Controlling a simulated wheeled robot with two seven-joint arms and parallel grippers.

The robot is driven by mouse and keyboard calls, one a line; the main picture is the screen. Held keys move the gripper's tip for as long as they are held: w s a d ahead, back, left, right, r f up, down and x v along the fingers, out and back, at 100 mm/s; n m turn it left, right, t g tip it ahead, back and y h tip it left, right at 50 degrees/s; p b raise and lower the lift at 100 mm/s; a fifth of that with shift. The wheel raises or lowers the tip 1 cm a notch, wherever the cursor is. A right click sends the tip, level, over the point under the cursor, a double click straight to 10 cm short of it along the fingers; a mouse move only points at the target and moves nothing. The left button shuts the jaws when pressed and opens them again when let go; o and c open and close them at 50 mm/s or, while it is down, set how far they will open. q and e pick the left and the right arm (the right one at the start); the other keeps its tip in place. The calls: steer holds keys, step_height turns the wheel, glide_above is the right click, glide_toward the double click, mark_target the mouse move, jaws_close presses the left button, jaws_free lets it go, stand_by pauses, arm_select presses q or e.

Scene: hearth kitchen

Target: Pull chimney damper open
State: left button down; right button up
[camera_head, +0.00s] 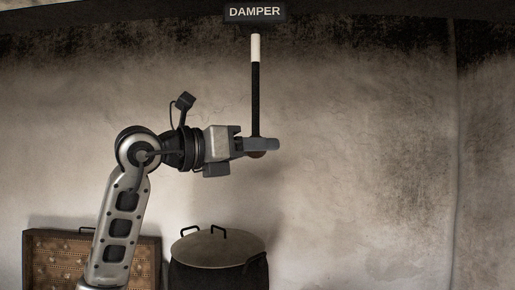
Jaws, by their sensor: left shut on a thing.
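The damper rod (256,98) hangs straight down from a dark box with the label DAMPER (255,12) at the top of the head view. The rod is black, with a white band at its upper end just under the box. My right gripper is not in view.
A large dark lidded pot (218,249) stands below the gripper. A brown studded box (55,262) stands behind my left arm at the lower left. A dark beam (400,10) crosses the top. Free room lies right of the rod, before the sooty wall.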

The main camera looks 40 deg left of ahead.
arm_select(q)
steer(key=c, duration=1)
jaws_free()
steer(key=shift+d+f, duration=0.1)
steer(key=shift+f, duration=0.2)
steer(key=shift+o, duration=0.4)
steer(key=shift+r, duration=0.1)
steer(key=shift+s+a, duration=0.25)
steer(key=shift+s, duration=0.05)
steer(key=b+v, duration=0.5)
steer(key=v, duration=1)
steer(key=shift+r, duration=0.2)
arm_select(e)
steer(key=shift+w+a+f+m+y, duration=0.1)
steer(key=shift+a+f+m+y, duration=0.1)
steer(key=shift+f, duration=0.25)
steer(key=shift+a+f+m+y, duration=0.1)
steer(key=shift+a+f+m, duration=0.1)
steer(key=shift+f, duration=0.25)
